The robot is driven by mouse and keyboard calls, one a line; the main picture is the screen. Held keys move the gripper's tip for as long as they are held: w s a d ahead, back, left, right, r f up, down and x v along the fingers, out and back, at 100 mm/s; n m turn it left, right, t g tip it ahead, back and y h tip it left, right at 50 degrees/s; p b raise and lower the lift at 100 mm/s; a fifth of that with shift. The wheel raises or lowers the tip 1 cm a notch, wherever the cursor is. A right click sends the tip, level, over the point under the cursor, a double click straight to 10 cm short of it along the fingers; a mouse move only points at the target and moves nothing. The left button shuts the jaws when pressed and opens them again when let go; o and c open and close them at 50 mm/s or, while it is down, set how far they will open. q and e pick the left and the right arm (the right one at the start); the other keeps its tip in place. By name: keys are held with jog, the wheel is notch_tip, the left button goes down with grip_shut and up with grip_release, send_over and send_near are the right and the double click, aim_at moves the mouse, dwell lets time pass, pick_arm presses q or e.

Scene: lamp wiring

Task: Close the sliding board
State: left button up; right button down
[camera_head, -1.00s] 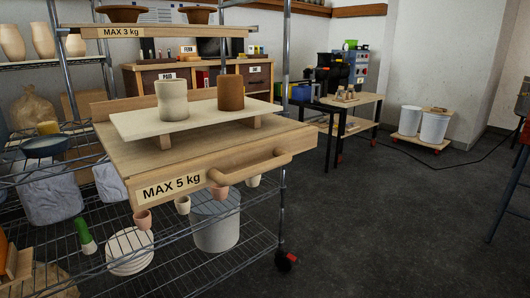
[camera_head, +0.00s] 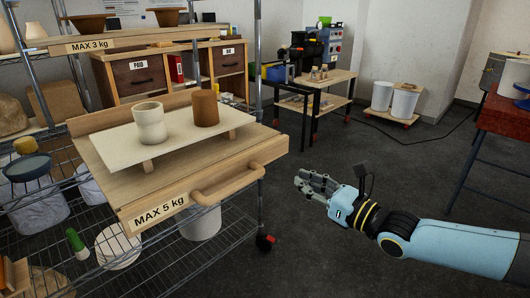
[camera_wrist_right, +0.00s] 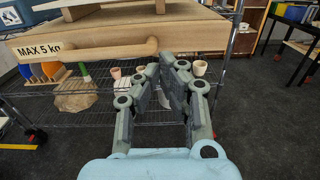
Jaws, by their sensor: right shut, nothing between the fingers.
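The sliding board (camera_head: 110,187) is a wooden shelf board with a "MAX 5 kg" label and a wooden bar handle (camera_head: 240,186) on its front edge. It sticks out from the wire rack toward me. On it a pale raised plank (camera_head: 110,145) carries a cream cup (camera_head: 150,124) and a brown cup (camera_head: 205,108). My right gripper (camera_head: 302,184) is shut and empty, to the right of the handle and apart from it. In the right wrist view the gripper (camera_wrist_right: 166,62) points at the rack, with the handle (camera_wrist_right: 110,50) ahead and to the left. My left gripper is not in view.
The wire rack (camera_head: 258,60) holds an upper "MAX 3 kg" board (camera_head: 130,40) with bowls. Lower shelves hold a blue pan (camera_head: 27,167), a plate and a bucket (camera_head: 200,222). The floor (camera_head: 330,255) around my right arm is clear.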

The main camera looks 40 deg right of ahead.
aim_at(256, 153)
jog(key=w+b, duration=0.4)
jog(key=w, duration=0.2)
jog(key=w+b, duration=0.4)
jog(key=w, duration=0.2)
jog(key=shift+a+r, duration=0.1)
jog(key=shift+a, duration=0.1)
jog(key=shift+w+r, duration=0.2)
jog(key=shift+w, duration=0.1)
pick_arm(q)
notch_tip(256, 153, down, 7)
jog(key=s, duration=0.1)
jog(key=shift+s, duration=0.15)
pick_arm(e)
jog(key=shift+w+r, duration=0.15)
jog(key=shift+w, duration=0.4)
jog(key=shift+a, duration=0.15)
